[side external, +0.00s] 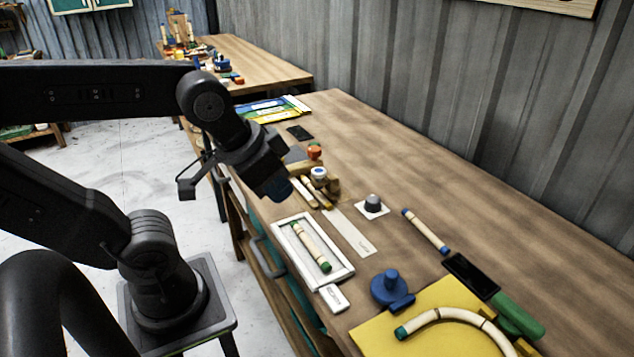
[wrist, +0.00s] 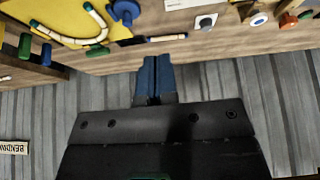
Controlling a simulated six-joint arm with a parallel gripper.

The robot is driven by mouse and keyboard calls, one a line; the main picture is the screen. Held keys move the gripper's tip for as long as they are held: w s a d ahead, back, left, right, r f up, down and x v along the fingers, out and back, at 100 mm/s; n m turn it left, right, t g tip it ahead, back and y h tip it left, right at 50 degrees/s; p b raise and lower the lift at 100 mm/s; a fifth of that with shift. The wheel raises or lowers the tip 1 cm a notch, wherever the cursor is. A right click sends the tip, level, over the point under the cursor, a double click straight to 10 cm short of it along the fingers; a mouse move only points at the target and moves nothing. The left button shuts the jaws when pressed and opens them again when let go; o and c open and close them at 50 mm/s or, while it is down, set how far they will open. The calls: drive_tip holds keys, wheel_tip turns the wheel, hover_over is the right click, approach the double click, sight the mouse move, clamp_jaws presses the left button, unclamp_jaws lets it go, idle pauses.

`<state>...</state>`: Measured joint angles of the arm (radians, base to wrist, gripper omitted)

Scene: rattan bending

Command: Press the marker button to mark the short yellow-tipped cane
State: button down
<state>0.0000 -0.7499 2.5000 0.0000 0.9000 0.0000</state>
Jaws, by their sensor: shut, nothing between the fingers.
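My gripper (side external: 281,191) hangs over the table's near edge, with its blue fingertips together and empty. In the wrist view the shut fingers (wrist: 157,60) point up toward the table edge. A grey button on a white square base (side external: 373,204), perhaps the marker button, stands to the right of my gripper and apart from it; it also shows in the wrist view (wrist: 206,21). Small pale sticks (side external: 304,192) lie beside the fingertips; I cannot tell whether one has yellow tips. A green-tipped cane (side external: 311,246) lies in a white tray (side external: 343,274).
A blue-tipped cane (side external: 425,231) lies on the table (side external: 470,210). A blue knob (side external: 389,289) stands near the yellow board (side external: 380,334), which carries a curved green-tipped cane (side external: 452,315). A phone-like dark slab (side external: 471,276) and a green handle (side external: 518,315) lie at right.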

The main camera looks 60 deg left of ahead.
drive_tip(key=w+a+r+g, duration=0.2)
drive_tip(key=w+a+r, duration=0.15)
drive_tip(key=w, duration=0.35)
drive_tip(key=g, duration=0.4)
hover_over(319, 170)
wheel_tip(319, 170, down, 4)
drive_tip(key=shift+s+d, duration=0.1)
wheel_tip(319, 170, down, 14)
